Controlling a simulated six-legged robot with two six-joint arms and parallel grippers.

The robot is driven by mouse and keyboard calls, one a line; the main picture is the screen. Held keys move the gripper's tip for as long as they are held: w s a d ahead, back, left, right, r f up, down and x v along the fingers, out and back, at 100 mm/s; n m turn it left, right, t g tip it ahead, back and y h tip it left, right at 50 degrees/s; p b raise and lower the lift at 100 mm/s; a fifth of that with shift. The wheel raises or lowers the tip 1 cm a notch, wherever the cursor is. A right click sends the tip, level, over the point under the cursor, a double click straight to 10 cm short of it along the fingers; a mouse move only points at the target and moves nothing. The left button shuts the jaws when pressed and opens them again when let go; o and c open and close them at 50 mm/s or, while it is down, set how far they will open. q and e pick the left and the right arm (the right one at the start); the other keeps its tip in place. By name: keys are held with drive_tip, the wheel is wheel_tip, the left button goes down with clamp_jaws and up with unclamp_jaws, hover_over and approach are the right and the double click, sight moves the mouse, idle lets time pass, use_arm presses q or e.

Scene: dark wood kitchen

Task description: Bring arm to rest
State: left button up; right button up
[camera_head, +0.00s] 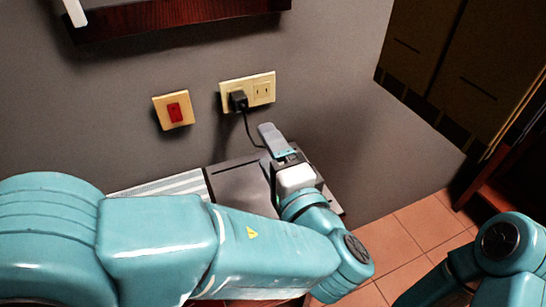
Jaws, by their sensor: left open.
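My left arm comes in from the left, with its teal links across the lower part of the head view. My left gripper (273,140) is at the end of this arm, open, over the back part of the counter near the wall. Nothing shows held in it. One grey finger points up toward the wall, and the other finger is mostly hidden. Part of my right arm (497,258) shows at the lower right, over the floor. Its gripper is out of the picture.
A beige outlet (262,88) on the grey wall holds a black plug (239,101), whose cord runs down behind my left gripper. A red switch (174,112) is to its left. A dark shelf (180,18) hangs above. Tiled floor (415,225) lies open right of the counter; dark cabinets (455,65) stand beyond.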

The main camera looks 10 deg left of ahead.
use_arm(q)
drive_tip(key=shift+s+d, duration=0.3)
drive_tip(key=shift+s, duration=0.15)
